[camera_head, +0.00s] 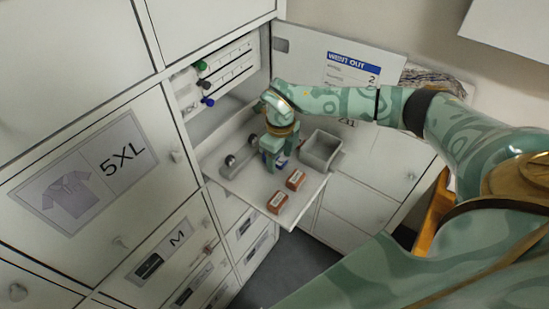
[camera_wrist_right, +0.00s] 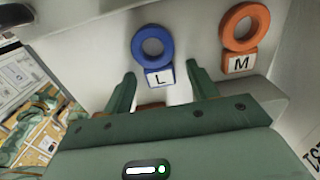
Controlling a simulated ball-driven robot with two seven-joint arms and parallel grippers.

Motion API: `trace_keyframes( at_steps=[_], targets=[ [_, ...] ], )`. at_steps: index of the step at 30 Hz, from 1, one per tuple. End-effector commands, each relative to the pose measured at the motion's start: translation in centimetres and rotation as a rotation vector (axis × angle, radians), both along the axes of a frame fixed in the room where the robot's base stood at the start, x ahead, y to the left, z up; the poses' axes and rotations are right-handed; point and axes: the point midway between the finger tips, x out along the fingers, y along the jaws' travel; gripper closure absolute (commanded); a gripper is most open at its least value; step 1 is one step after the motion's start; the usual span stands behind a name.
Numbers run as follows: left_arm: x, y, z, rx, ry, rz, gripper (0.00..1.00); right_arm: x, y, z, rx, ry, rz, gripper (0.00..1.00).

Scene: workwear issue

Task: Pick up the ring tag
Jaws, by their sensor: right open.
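In the right wrist view a blue ring tag (camera_wrist_right: 153,46) with a white label marked L lies on a pale surface, just ahead of the fingertips. An orange ring tag (camera_wrist_right: 244,28) with a label marked M is to its right, outside the jaws. My right gripper (camera_wrist_right: 162,80) is open, its green fingers apart on either side of the L label's lower end; contact cannot be told. In the head view my right gripper (camera_head: 270,160) points down over the pull-out shelf and hides much of what is beneath it. My left gripper is not in view.
The shelf (camera_head: 240,188) sticks out from a tall locker bank. It holds a grey bin (camera_head: 320,150), a dumbbell-shaped object (camera_head: 240,158) and two red-brown blocks (camera_head: 278,202). An open door (camera_head: 310,62) stands behind. Pegs with coloured knobs (camera_head: 203,84) are inside the compartment.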

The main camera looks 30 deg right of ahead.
Motion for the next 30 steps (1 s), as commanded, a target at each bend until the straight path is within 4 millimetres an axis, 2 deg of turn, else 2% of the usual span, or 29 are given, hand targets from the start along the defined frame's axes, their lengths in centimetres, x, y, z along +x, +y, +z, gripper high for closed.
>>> trace_keyframes(
  at_steps=[1,2,6,7,16,20,24,30],
  targets=[
    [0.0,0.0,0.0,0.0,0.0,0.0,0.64,0.0,0.0,0.0,0.0,0.0,0.0,0.42],
    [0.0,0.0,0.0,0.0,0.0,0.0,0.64,0.0,0.0,0.0,0.0,0.0,0.0,0.47],
    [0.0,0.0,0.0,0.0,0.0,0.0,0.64,0.0,0.0,0.0,0.0,0.0,0.0,0.86],
    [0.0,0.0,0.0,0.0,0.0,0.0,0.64,0.0,0.0,0.0,0.0,0.0,0.0,0.9],
    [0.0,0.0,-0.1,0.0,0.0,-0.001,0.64,0.0,0.0,0.1,0.0,0.0,0.0,0.9],
    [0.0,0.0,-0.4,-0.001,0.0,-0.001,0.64,0.0,0.0,0.9,-0.001,-0.001,0.001,0.9],
    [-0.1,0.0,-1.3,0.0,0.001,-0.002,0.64,0.2,-0.1,3.2,0.0,-0.006,0.001,0.9],
    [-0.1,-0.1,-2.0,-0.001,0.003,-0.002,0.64,-2.5,3.6,8.3,0.001,-0.006,0.007,0.9]
  ],
)
